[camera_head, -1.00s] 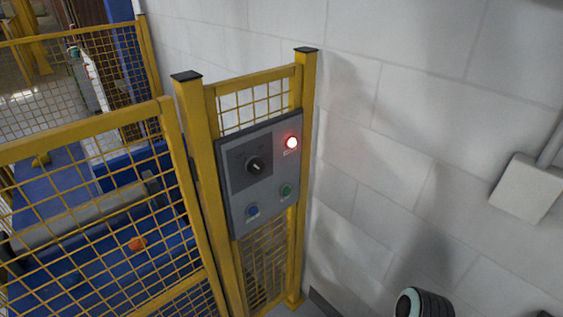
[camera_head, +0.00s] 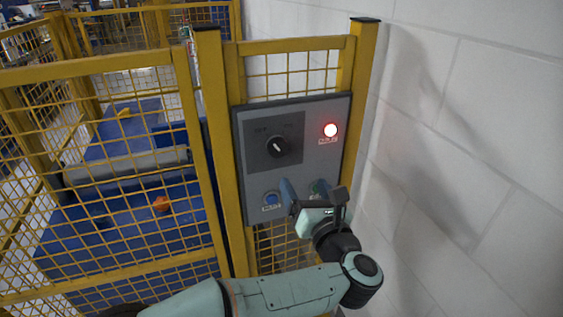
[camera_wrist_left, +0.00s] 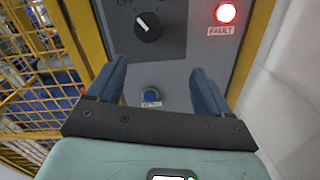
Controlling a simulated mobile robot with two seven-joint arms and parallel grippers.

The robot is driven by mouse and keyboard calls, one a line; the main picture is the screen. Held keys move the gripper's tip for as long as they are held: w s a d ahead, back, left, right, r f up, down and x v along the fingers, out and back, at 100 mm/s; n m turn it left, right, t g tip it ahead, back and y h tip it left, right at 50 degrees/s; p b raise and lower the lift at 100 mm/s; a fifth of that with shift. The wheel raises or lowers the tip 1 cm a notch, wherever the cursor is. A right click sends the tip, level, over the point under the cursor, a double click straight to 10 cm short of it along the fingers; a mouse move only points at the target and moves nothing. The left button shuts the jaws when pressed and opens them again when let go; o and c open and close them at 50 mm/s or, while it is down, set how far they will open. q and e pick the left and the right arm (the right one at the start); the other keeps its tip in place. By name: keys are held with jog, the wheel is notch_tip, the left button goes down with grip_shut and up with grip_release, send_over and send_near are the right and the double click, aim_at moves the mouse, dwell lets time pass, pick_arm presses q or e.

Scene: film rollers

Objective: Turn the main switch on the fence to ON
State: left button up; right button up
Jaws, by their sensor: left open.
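The main switch (camera_head: 278,147) is a black rotary knob with a white pointer mark, on a dark square plate of the grey control panel (camera_head: 250,195) on the yellow fence. Its pointer leans toward the upper left, the side of the OFF label in the left wrist view, where the knob (camera_wrist_left: 148,27) is near the top. My left gripper (camera_head: 303,188) is in front of the panel's lower part, below and right of the knob, not touching it. In the left wrist view its two blue fingers (camera_wrist_left: 161,84) are spread and empty. My right gripper is not in view.
A lit red FAULT lamp (camera_head: 330,130) is right of the knob. A white block wall (camera_head: 470,150) stands close on the right. Yellow mesh fencing (camera_head: 110,265) lies left.

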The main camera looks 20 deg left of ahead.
aim_at(279, 149)
pick_arm(q)
jog(key=w+a+n, duration=0.1)
jog(key=w+a, duration=0.1)
jog(key=w, duration=0.1)
jog(key=w+a+r+p, duration=0.1)
jog(key=w+a, duration=0.2)
jog(key=w+a+r+n+p, duration=0.1)
jog(key=w+a, duration=0.2)
jog(key=shift+w+r+n+g+y, duration=0.25)
jog(key=shift+n+g+y, duration=0.05)
jog(key=c, duration=1.1)
